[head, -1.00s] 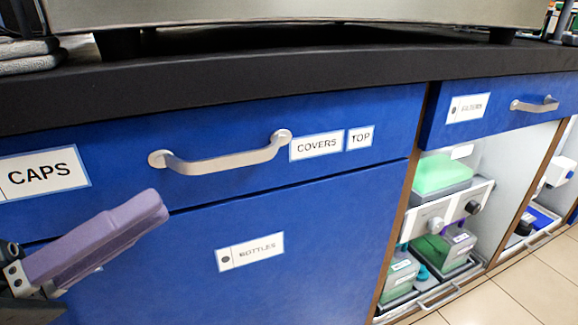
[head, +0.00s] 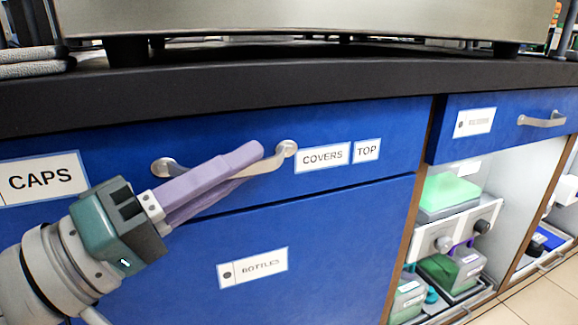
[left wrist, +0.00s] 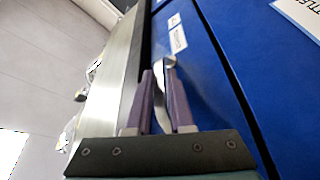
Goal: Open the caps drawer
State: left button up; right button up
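The caps drawer (head: 380,122) is a wide blue front under the black worktop. It bears a CAPS label (head: 42,178) at the left and looks closed. Its silver bar handle (head: 272,164) also shows in the left wrist view (left wrist: 161,100). My left gripper (head: 252,163), with purple fingers, is at the handle. In the left wrist view, the left gripper (left wrist: 160,78) has one finger on each side of the bar, with a small gap beside it. The fingers hide the middle of the handle in the head view. My right gripper is not in view.
A blue BOTTLES front (head: 330,250) lies directly below. To the right are another blue drawer (head: 490,135) and an open compartment holding green-topped boxes (head: 450,195). The black worktop edge (head: 300,90) runs above, with a metal-sided unit (head: 300,20) on it.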

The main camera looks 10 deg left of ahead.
pick_arm(q)
grip_shut()
dwell(1.2)
